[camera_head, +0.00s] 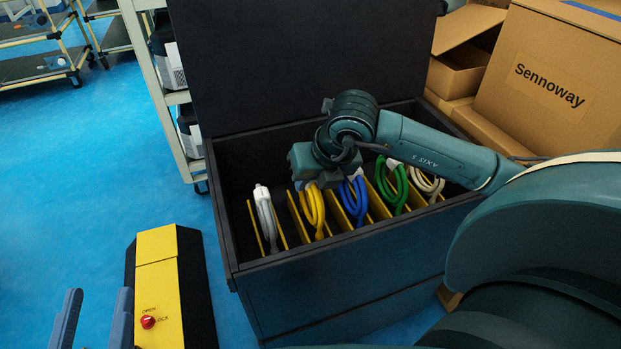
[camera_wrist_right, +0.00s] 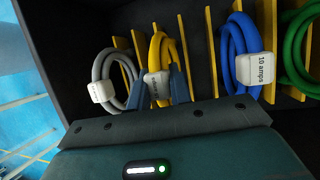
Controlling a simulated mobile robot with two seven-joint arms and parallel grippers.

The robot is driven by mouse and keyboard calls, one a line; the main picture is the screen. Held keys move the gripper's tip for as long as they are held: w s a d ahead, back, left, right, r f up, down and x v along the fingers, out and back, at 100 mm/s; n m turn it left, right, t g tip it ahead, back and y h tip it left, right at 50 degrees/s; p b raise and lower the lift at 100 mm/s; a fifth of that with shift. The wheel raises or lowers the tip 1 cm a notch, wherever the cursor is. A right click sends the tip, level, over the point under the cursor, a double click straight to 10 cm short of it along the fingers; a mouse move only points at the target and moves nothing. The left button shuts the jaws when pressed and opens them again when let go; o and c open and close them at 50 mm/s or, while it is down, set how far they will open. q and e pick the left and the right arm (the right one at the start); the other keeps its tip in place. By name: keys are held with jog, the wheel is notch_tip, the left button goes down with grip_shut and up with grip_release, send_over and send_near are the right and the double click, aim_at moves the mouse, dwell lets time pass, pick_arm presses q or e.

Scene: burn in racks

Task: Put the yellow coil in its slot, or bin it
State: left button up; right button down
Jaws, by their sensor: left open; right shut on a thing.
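The yellow coil (camera_head: 313,210) hangs upright in the dark chest, between two yellow dividers, with the white coil on its left and the blue coil on its right. It also shows in the right wrist view (camera_wrist_right: 158,49), with a white label whose text I cannot read. My right gripper (camera_wrist_right: 166,88) is shut on the yellow coil at its label. In the head view its wrist hides the coil's top. My left gripper (camera_head: 96,318) is open and empty at the lower left, outside the chest, in front of a yellow-topped unit.
The chest (camera_head: 335,251) also holds a white coil (camera_head: 266,217), a blue coil (camera_head: 354,199) labelled 10 amps, a green coil (camera_head: 392,188) and a cream coil (camera_head: 428,184). Its lid (camera_head: 270,65) stands open. The yellow-topped unit (camera_head: 172,290) has a red knob. Cardboard boxes (camera_head: 545,80) stand right.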

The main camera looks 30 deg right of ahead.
pick_arm(q)
jog(key=shift+f+b, duration=0.5)
pick_arm(e)
jog(key=shift+f, duration=0.4)
jog(key=c, duration=1.2)
grip_release()
jog(key=p+v, duration=0.2)
jog(key=v, duration=0.3)
jog(key=shift+r, duration=0.15)
pick_arm(q)
jog(key=shift+a+r+m+y+p, duration=0.3)
jog(key=shift+a+r+y+p, duration=0.15)
jog(key=shift+p, duration=0.75)
pick_arm(e)
jog(key=v, duration=0.8)
jog(key=shift+s, duration=0.1)
pick_arm(q)
jog(key=shift+d, duration=0.2)
